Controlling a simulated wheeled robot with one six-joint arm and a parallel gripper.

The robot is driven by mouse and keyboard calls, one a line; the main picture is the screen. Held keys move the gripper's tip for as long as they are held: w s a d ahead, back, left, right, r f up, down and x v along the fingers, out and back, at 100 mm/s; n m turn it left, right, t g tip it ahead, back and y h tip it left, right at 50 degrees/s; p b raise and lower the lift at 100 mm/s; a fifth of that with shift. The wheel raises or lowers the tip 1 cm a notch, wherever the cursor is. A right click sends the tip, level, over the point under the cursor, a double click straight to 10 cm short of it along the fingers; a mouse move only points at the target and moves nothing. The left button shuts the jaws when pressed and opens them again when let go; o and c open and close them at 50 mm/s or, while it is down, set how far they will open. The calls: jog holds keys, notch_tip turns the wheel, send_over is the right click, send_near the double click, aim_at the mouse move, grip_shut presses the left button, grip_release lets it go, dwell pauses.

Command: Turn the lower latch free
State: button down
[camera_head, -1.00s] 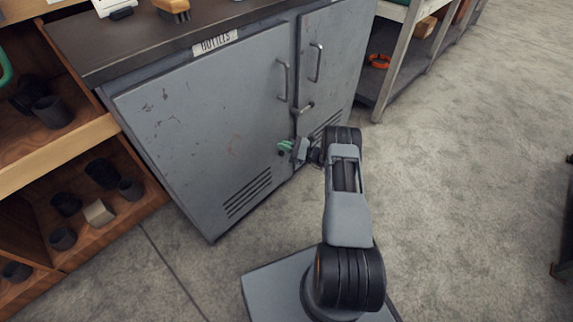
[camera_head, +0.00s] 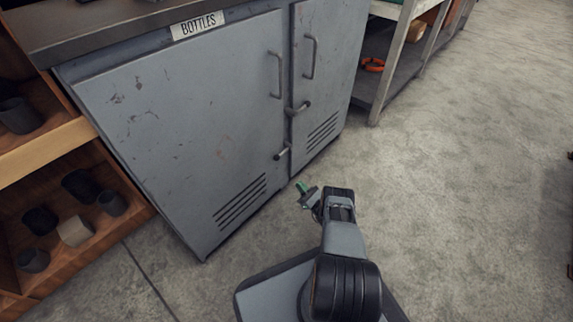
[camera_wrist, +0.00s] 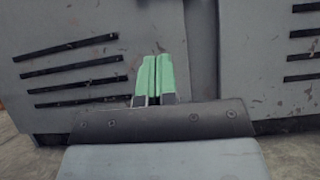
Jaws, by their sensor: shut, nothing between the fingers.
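The lower latch (camera_head: 283,151) is a small dark handle low on the grey cabinet, at the inner edge of the left door. It slants down to the left; I cannot tell whether it still overlaps the seam. The upper latch (camera_head: 299,107) sits higher up and reaches across the seam between the doors. My gripper (camera_head: 302,187) has green fingertips and is shut and empty. It is below and right of the lower latch, apart from it. In the wrist view the fingers (camera_wrist: 158,75) lie together in front of the vented lower doors; no latch shows there.
Both cabinet doors, left (camera_head: 190,110) and right (camera_head: 325,75), look closed, each with a bar handle. A wooden shelf with dark cups (camera_head: 40,220) stands at the left. A bench with a low shelf (camera_head: 385,75) is at the back right.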

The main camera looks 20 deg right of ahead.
jog(key=shift+s+d+r+b+x, duration=0.1)
jog(key=shift+s+r+b+x, duration=0.25)
jog(key=shift+x, duration=1.8)
jog(key=shift+s+d+r+b+x, duration=0.15)
jog(key=shift+r+x, duration=0.35)
jog(key=shift+x, duration=1.65)
jog(key=shift+s+r+b+x, duration=0.1)
jog(key=shift+s+r+x, duration=0.25)
jog(key=shift+x, duration=1.75)
jog(key=shift+r, duration=0.1)
jog(key=shift+r+p, duration=0.1)
jog(key=shift+p, duration=0.4)
jog(key=shift+a+r+p, duration=0.1)
jog(key=shift+p, duration=0.3)
